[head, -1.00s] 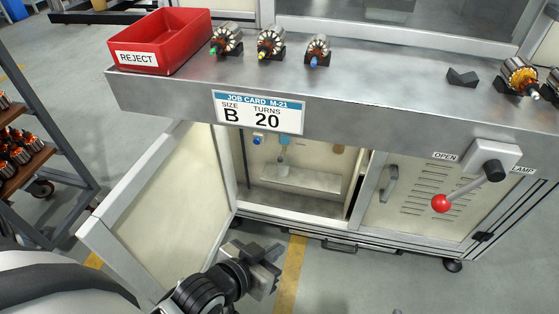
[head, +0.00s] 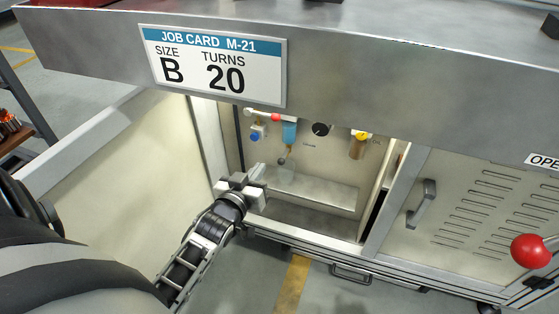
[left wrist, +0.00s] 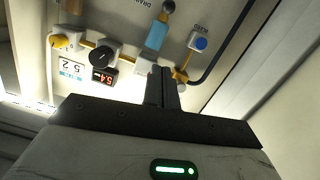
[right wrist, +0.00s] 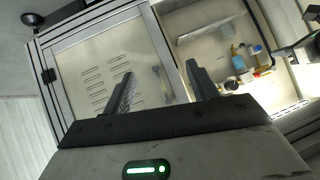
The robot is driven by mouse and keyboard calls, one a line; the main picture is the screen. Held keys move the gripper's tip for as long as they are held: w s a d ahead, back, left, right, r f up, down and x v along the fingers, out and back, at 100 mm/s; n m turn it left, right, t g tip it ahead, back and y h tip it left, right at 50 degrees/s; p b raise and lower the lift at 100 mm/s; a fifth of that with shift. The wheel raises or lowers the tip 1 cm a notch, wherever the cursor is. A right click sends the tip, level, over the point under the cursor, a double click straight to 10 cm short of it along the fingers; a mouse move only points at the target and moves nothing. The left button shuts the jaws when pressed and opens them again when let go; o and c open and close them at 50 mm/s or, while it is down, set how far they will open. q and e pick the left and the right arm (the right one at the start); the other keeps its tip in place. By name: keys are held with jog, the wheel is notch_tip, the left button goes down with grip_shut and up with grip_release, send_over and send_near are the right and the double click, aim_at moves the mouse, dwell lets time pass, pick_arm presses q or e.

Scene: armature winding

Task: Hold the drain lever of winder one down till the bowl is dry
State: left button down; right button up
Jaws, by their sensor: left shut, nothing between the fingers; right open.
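The blue filter bowl (head: 290,132) hangs on the back panel inside the open cabinet bay. It also shows in the left wrist view (left wrist: 156,37). Just below it is a small dark ball-ended part (head: 283,160), seemingly the drain lever; it shows in the left wrist view (left wrist: 168,6) near a partly cut-off DRAIN label. Whether liquid is in the bowl cannot be told. My left gripper (head: 257,173) is shut and empty at the bay opening, left of and below the lever, apart from it. My right gripper (right wrist: 160,84) is open and empty outside the cabinet.
A blue button (left wrist: 200,43), a dark knob (left wrist: 101,57), a red-digit gauge (left wrist: 103,78) and a yellow-topped unit (head: 360,140) share the panel. The open door (head: 110,150) stands left. The bench edge (head: 400,75) overhangs the bay. A red-balled lever (head: 530,251) is at right.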

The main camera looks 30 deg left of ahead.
pick_arm(q)
jog(key=b, duration=0.3)
send_near(284, 156)
jog(key=w+a+r, duration=0.2)
jog(key=w+r, duration=0.2)
jog(key=r, duration=0.1)
jog(key=shift+w+d+f+b, duration=0.15)
jog(key=shift+f+b, duration=0.2)
jog(key=shift+f, duration=0.3)
jog(key=shift+w+d+f+b, duration=0.15)
jog(key=shift+f+b, duration=0.2)
jog(key=shift+f, duration=0.3)
jog(key=shift+w+f+b, duration=0.15)
jog(key=shift+f+b, duration=0.2)
jog(key=shift+f, duration=0.3)
pick_arm(e)
jog(key=shift+w+a+r+n+t+y, duration=0.1)
jog(key=shift+a+r+t+y, duration=0.15)
jog(key=shift+r+t, duration=0.25)
jog(key=shift+w+a+r+n+t+y, duration=0.1)
jog(key=shift+a+r+t+y, duration=0.2)
jog(key=shift+r, duration=0.3)
jog(key=shift+w+a+r+n+t+y, duration=0.1)
jog(key=shift+a+r+t+y, duration=0.15)
jog(key=shift+r+t, duration=0.25)
